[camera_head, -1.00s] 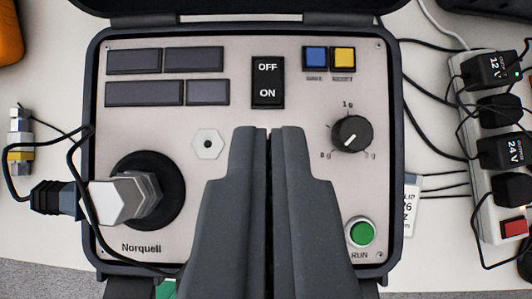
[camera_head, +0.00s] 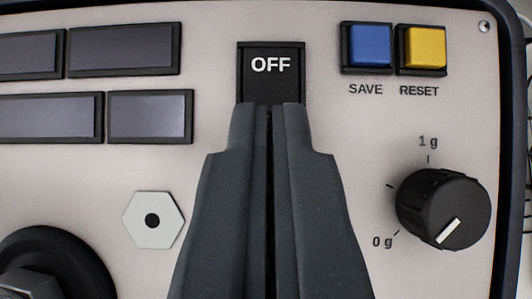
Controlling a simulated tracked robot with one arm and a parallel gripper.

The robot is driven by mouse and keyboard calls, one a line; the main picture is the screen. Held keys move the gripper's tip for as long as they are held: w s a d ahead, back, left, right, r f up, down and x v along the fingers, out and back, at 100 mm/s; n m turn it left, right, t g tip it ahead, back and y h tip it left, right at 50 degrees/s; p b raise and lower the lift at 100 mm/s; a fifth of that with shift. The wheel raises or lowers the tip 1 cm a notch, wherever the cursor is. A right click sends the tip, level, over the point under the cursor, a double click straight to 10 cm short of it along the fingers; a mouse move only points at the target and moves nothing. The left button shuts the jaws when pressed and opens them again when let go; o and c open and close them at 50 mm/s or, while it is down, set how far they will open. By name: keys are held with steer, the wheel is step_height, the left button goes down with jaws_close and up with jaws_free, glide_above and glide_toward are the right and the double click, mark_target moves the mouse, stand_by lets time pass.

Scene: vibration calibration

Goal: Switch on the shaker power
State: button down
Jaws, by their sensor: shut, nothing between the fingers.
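The black power rocker switch (camera_head: 270,75) is at the top middle of the shaker's light panel (camera_head: 360,130). Its upper half, marked OFF, shows. Its lower half, which carries the ON mark in the earlier view, is hidden behind my fingertips. My gripper (camera_head: 270,108) is shut and empty, with its tips overlapping the lower part of the switch in the picture. I cannot tell whether the tips touch it.
To the right of the switch are a blue SAVE button (camera_head: 369,46), a yellow RESET button (camera_head: 422,47) and a black knob (camera_head: 442,210). Several dark blank displays (camera_head: 124,50) lie to the left. A hex fitting (camera_head: 153,220) and a dark round mount (camera_head: 45,265) are lower left.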

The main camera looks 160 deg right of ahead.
steer(key=shift+s+d+f+t+b, duration=0.1)
steer(key=shift+f+t+b, duration=0.25)
steer(key=shift+b, duration=0.8)
steer(key=shift+r, duration=0.25)
steer(key=shift+r, duration=0.65)
